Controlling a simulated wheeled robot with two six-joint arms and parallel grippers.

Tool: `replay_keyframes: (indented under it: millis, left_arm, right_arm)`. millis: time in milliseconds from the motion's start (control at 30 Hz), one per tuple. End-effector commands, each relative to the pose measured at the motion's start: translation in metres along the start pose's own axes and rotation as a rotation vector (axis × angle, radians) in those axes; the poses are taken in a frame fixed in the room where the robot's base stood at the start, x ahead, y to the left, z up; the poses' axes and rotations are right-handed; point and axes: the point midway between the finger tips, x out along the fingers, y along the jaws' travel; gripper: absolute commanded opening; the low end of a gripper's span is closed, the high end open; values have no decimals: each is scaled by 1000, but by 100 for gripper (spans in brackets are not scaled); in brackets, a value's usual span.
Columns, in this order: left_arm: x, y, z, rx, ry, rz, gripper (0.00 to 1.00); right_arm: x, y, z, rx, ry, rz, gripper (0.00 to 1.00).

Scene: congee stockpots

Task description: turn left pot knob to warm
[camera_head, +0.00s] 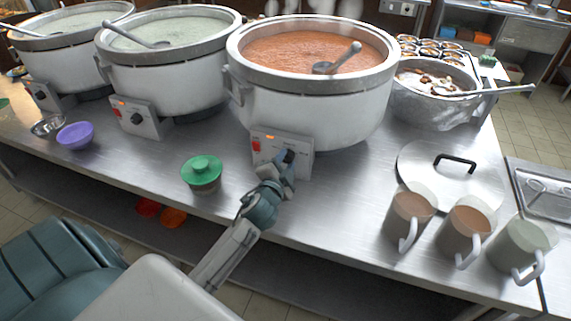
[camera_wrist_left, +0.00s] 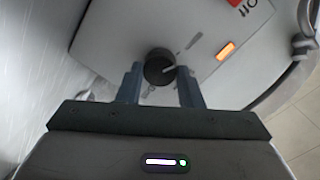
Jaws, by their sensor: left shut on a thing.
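Three big pots stand in a row, each with a control box. The left pot (camera_head: 60,70) and the middle pot (camera_head: 165,78) hold pale congee. The right pot (camera_head: 310,100) holds orange-brown food. Knobs show on the left box (camera_head: 42,95), middle box (camera_head: 136,118) and right box. My left gripper (camera_head: 284,172) is at the right pot's knob (camera_head: 290,156), shut on it. In the left wrist view the fingers (camera_wrist_left: 160,85) sit on either side of this dark knob (camera_wrist_left: 159,66), near a lit orange lamp (camera_wrist_left: 226,50). My right gripper is not in view.
A metal lid (camera_head: 475,180) and three mugs (camera_head: 410,212) are to the right. A metal bowl (camera_head: 435,105) stands beside the right pot.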

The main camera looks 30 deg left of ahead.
Motion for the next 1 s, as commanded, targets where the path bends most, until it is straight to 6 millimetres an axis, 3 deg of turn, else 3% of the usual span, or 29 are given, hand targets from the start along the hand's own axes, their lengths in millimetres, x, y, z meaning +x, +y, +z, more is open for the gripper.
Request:
replay_keyframes:
  millis: [700, 733, 800, 833, 1000]
  left_arm:
    - [0, 1, 1, -76, 1, 8, 10]
    - [0, 1, 1, -76, 1, 8, 37]
    - [0, 1, 1, -76, 1, 8, 51]
    - [0, 1, 1, -76, 1, 8, 55]
    - [0, 0, 1, -75, 2, 6, 55]
  right_arm:
    - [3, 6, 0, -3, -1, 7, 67]
    - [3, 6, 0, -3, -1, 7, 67]
    - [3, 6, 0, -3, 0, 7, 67]
    - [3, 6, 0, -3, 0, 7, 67]
    - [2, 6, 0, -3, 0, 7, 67]
